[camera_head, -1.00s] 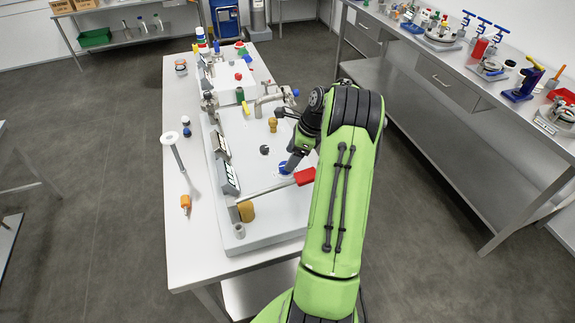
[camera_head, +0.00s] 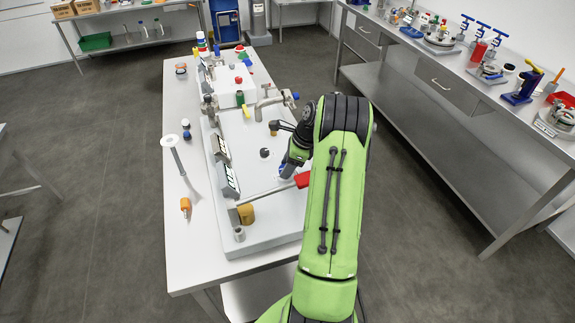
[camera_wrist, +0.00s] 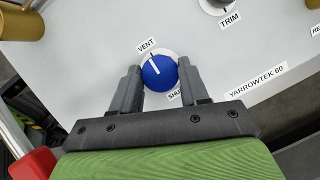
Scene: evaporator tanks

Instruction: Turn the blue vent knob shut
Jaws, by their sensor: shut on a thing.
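The blue vent knob (camera_wrist: 158,73) sits on a white disc on the light grey panel, in the middle of the wrist view. Its white pointer line runs up, slightly left, toward the VENT label (camera_wrist: 146,46). A label starting "SHU" (camera_wrist: 174,96) lies below the knob, partly hidden by the right finger. My gripper (camera_wrist: 159,67) is shut on the knob, one finger on each side. In the head view my gripper (camera_head: 285,172) is over the panel and hides most of the knob.
A dark TRIM knob (camera_wrist: 216,4) is beyond the vent knob. A red handle (camera_head: 302,180) is close beside my gripper. A brass fitting (camera_head: 246,214) stands near the panel's front. A curved metal pipe (camera_head: 268,100) stands behind.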

